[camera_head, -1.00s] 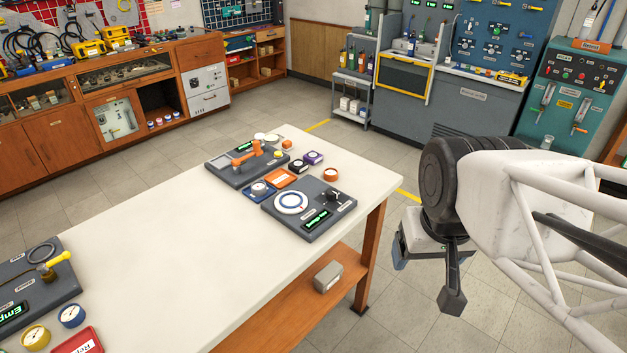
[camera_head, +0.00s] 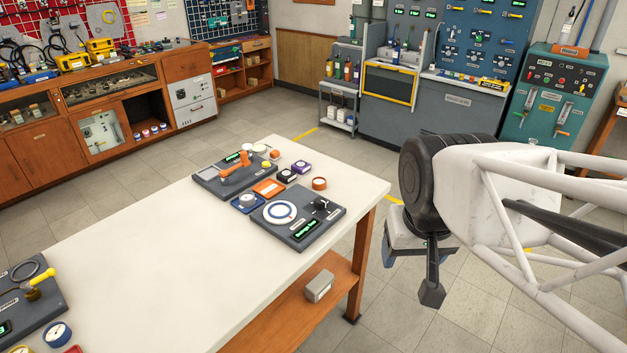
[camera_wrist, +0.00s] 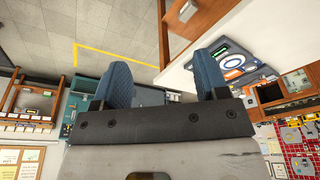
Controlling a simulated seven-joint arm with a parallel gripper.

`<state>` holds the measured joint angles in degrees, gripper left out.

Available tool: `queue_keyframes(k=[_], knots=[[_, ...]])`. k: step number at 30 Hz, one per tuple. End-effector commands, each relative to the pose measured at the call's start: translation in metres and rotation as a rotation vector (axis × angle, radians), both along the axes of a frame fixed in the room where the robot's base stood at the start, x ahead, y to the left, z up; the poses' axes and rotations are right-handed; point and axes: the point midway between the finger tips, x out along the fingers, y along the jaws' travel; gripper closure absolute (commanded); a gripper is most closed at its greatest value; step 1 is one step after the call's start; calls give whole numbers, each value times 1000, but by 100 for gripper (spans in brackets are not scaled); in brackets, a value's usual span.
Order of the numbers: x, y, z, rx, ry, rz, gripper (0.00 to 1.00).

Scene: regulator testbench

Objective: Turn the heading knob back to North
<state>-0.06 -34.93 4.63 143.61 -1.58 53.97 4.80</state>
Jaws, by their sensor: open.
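A dark grey panel (camera_head: 297,233) lies near the right end of the white table. The text and the knob's heading are too small to read. The panel also shows upside down in the wrist view (camera_wrist: 232,72). My gripper (camera_head: 410,272) is off the table's right edge, well apart from the panel. In the wrist view its two blue fingers (camera_wrist: 163,82) stand wide apart with nothing between them.
Behind the panel are a second grey panel with an orange lever (camera_head: 236,174), an orange tray (camera_head: 268,188), a blue gauge (camera_head: 247,202) and small blocks. A panel with a yellow handle (camera_head: 38,283) lies far left. The table's middle (camera_head: 160,265) is clear.

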Motion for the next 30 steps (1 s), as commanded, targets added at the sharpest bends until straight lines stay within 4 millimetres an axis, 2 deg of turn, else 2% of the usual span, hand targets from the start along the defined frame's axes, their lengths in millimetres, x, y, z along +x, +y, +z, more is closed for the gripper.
queue_keyframes(k=[5,15,23,30], knots=[[31,2,3,-3,21,-94,33],[115,13,2,-22,48,-357,33],[181,27,-11,-46,49,-559,33],[241,44,-31,-69,30,-742,33]])
